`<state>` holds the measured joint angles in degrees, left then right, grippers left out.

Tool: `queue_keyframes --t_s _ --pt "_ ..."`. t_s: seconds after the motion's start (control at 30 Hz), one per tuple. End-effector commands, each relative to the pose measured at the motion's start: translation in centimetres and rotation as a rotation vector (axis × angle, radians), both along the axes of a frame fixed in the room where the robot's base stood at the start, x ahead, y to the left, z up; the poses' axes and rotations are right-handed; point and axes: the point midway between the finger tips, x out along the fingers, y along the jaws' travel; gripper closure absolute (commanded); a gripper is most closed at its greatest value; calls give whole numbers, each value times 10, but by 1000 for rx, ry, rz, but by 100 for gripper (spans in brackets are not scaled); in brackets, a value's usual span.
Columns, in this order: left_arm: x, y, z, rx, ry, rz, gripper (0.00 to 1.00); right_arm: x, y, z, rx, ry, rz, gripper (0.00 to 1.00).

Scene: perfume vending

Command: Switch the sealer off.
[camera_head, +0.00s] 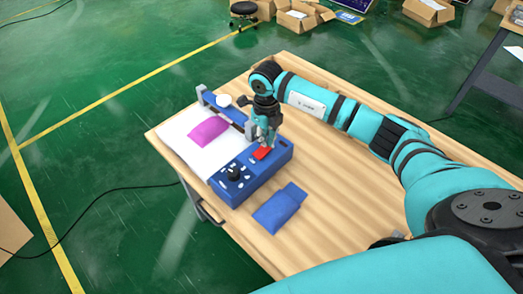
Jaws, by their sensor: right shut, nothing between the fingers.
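The sealer (262,178) is a blue box with a black knob (233,172) and several small controls on its top, standing on the wooden table. A red switch (262,153) sits at the far end of its top. My right gripper (265,143) is shut and empty, pointing down right at the red switch. I cannot tell whether the fingertips touch it. My left gripper is not in view. The switch's exact position is too small to read.
A white sheet with a magenta pouch (208,131) lies left of the sealer, beside a blue bar (228,110) with a white round piece. A blue pouch (279,208) lies in front on the table (335,215). The table's right part is clear.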

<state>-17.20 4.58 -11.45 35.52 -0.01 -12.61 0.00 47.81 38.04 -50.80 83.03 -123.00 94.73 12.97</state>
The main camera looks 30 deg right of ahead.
Motion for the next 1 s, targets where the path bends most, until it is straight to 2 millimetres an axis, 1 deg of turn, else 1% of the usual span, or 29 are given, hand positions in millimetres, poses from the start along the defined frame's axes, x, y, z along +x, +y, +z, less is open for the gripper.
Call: queue_keyframes --t_s 1.0 --pt "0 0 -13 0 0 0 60 0 0 -16 0 0 0 100"
